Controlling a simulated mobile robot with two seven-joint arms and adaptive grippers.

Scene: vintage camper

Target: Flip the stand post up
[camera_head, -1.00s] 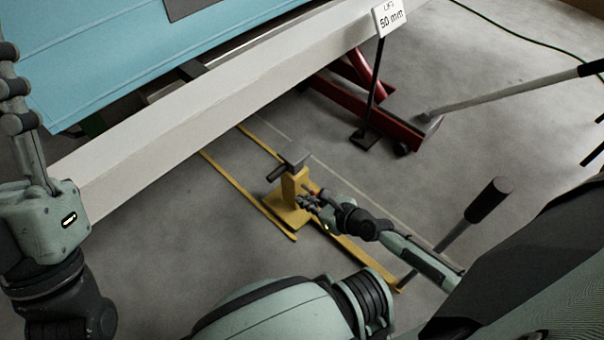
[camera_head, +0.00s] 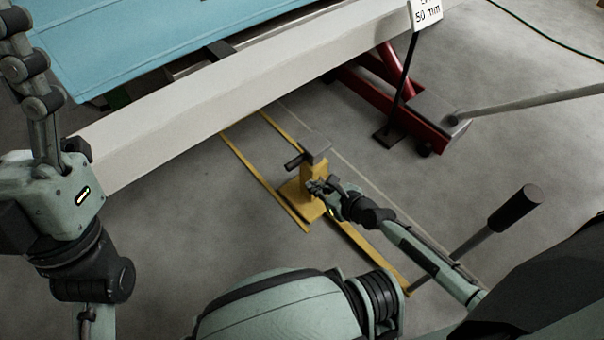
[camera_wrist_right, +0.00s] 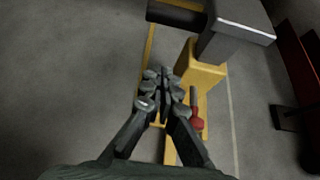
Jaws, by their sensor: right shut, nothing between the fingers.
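The stand has a yellow post (camera_head: 316,172) with a grey head (camera_head: 315,148) and a dark side handle. The post looks upright on its yellow base, between two yellow floor rails. In the right wrist view the post (camera_wrist_right: 192,68) and grey head (camera_wrist_right: 240,18) are at upper right. My right gripper (camera_head: 318,187) is at the near side of the post. Its fingertips (camera_wrist_right: 163,78) are together and empty, beside the post; contact is unclear. A red knob (camera_wrist_right: 196,118) is right of the fingers. My left gripper (camera_head: 40,100) is at the far left edge, away from the stand.
A long pale beam (camera_head: 220,115) under the blue camper body (camera_head: 200,40) lies beyond the stand. A red jack (camera_head: 420,125) and a "50 mm" sign (camera_head: 427,14) are at upper right. A black-gripped lever (camera_head: 515,207) rises at right. Concrete floor is open around.

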